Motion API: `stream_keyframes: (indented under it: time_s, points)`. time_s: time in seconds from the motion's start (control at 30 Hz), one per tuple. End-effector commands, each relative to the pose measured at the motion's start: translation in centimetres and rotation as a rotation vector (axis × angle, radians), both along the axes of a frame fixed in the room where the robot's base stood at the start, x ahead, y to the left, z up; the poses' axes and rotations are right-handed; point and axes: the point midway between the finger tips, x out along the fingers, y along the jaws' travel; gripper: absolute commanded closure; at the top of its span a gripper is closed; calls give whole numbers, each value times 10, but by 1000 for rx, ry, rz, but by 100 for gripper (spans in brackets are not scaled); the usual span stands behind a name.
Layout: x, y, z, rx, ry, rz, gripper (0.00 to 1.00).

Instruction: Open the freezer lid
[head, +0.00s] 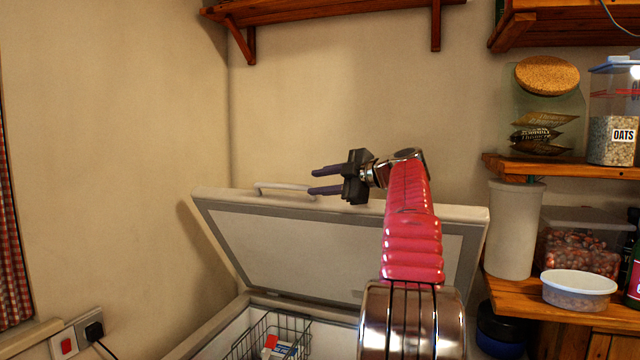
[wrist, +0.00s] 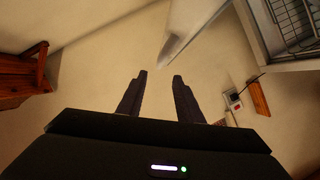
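The freezer lid (head: 335,245) stands raised and tilted up in the head view, its pale inner panel facing me. Its light bar handle (head: 285,187) shows along the top edge at the left. My gripper (head: 312,181) is above the lid's top edge, pointing left, with its dark fingers by the right end of the handle. In the wrist view my gripper (wrist: 158,78) has its fingers apart with nothing between them. A pale edge, apparently the lid (wrist: 190,30), lies beyond the fingertips. Whether the gripper touches the handle cannot be told.
A wire basket (head: 268,335) sits inside the open freezer. A wooden shelf (head: 335,8) runs above on the wall. Shelves at right hold an oats container (head: 612,140), a pale canister (head: 513,230) and a lidded tub (head: 578,290). A plug socket (head: 78,335) is at lower left.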

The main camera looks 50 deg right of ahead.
Motion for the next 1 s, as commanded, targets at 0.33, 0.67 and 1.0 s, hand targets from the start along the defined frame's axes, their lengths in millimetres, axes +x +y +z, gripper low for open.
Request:
stream_keyframes:
  time_s: [0.33, 0.67, 1.0]
  points:
    - [14, 15, 14, -2, -46, -1, 84]
    - [66, 99, 93, 52, -320, -82, 100]
    - [73, 181, 117, 247, -478, -279, 100]
